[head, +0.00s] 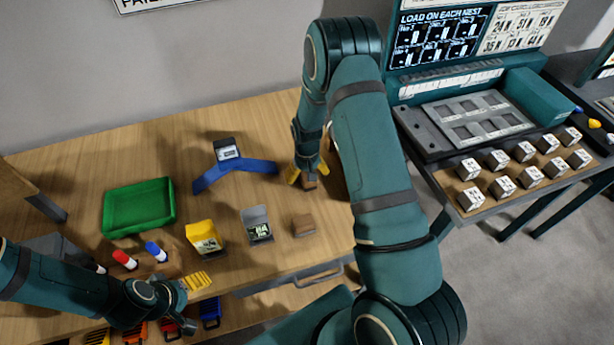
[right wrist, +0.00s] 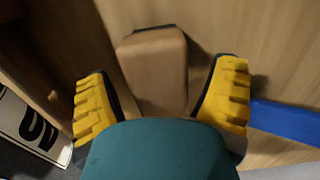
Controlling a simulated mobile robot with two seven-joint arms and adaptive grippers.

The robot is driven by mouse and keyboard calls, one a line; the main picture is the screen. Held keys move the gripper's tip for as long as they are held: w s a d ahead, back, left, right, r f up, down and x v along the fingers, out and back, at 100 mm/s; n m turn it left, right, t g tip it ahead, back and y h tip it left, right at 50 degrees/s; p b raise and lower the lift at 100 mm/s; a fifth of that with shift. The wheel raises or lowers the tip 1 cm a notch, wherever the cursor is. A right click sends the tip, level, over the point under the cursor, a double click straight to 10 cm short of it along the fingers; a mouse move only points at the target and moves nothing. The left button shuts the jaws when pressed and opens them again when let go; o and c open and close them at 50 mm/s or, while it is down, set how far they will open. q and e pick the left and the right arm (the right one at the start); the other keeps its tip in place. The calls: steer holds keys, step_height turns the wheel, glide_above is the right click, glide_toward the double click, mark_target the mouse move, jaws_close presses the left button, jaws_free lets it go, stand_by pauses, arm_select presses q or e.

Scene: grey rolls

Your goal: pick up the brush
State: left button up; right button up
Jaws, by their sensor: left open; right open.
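A brown, rounded block, which looks like the brush (right wrist: 155,68), lies on the wooden table between the fingers of my right gripper (right wrist: 160,98). It has a thin dark edge at its far end; any bristles are hidden. In the head view the brush (head: 309,184) shows just under the yellow fingertips of my right gripper (head: 308,174), which points down. The right fingers are open, one on each side of the block, with a gap visible in the wrist view. My left gripper (head: 196,281) is open near the table's front left edge.
A blue angled stand (head: 236,172) lies left of the right gripper. A green tray (head: 139,206), a yellow box (head: 203,237), a grey box (head: 257,226) and another brown block (head: 303,224) stand nearby. The machine bench (head: 470,120) is at right.

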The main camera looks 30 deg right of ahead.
steer(key=c, duration=1.3)
steer(key=shift+r+p, duration=0.4)
steer(key=shift+p, duration=0.1)
step_height(320, 180, up, 10)
steer(key=shift+f, duration=0.1)
steer(key=o, duration=0.6)
steer(key=c, duration=0.5)
